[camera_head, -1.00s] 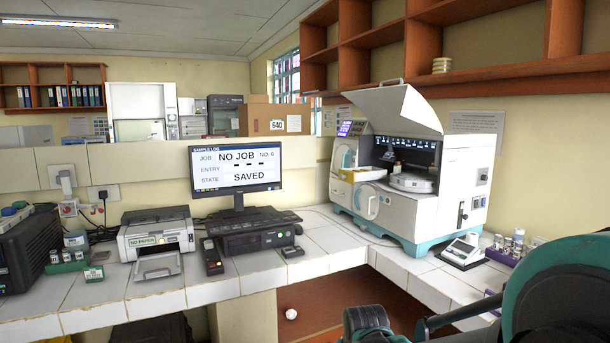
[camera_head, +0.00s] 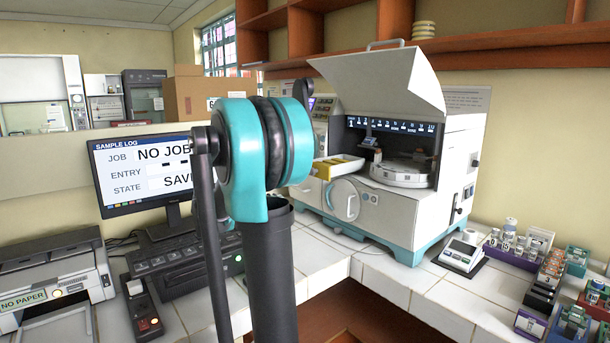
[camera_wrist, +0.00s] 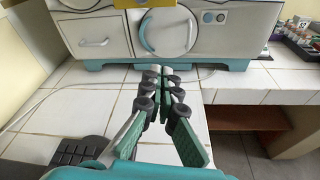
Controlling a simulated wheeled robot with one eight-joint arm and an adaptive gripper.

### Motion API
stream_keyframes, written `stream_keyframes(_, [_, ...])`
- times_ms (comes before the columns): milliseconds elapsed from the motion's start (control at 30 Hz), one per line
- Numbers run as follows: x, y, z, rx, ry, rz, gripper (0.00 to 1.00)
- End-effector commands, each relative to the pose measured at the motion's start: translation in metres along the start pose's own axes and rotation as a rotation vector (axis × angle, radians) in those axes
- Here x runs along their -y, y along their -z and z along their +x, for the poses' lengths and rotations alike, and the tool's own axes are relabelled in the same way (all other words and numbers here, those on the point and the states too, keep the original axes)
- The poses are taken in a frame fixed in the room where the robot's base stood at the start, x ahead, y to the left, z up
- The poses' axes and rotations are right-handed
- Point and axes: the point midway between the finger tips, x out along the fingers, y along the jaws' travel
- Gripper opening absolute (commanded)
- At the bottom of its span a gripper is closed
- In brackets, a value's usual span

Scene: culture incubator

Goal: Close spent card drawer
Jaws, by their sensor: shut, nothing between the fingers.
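The white benchtop machine (camera_head: 405,205) with teal trim stands in the corner. A drawer with a yellow inside (camera_head: 337,167) sticks out of its front left, above a round hatch (camera_head: 344,199). The drawer's yellow part (camera_wrist: 130,3) is cut off at the top of the wrist view. Below it, a white front panel with a small handle (camera_wrist: 95,42) looks flush with the body. I cannot tell which is the spent card drawer. My gripper (camera_wrist: 162,76) is shut and empty, in front of and below the hatch, apart from the machine. My arm hides it in the head view.
A small device (camera_head: 462,254) and racks of vials stand right of the machine. A monitor (camera_head: 150,172), keypad unit (camera_head: 185,260) and printer (camera_head: 50,285) are at left. White tiled worktop (camera_wrist: 60,110) before the machine is mostly clear, with a thin cable on it.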

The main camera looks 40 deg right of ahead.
Motion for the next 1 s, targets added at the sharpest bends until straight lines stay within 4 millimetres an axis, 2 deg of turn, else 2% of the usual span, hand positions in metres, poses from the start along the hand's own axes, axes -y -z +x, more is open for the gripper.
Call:
stream_keyframes(33, [-0.015,-0.015,0.005,0.061,-0.001,-0.074,0.0])
stream_keyframes(100, [-0.03,-0.032,0.007,0.131,0.002,-0.162,0.0])
stream_keyframes(233, [-0.043,-0.048,0.01,0.2,0.011,-0.248,0.0])
stream_keyframes(367, [-0.046,-0.053,0.019,0.215,0.014,-0.267,0.0])
stream_keyframes(467, [-0.045,-0.056,0.033,0.214,0.015,-0.266,0.0])
stream_keyframes(800, [-0.046,-0.07,0.098,0.212,0.015,-0.263,0.0])
stream_keyframes(1000, [-0.046,-0.076,0.128,0.211,0.013,-0.263,0.0])
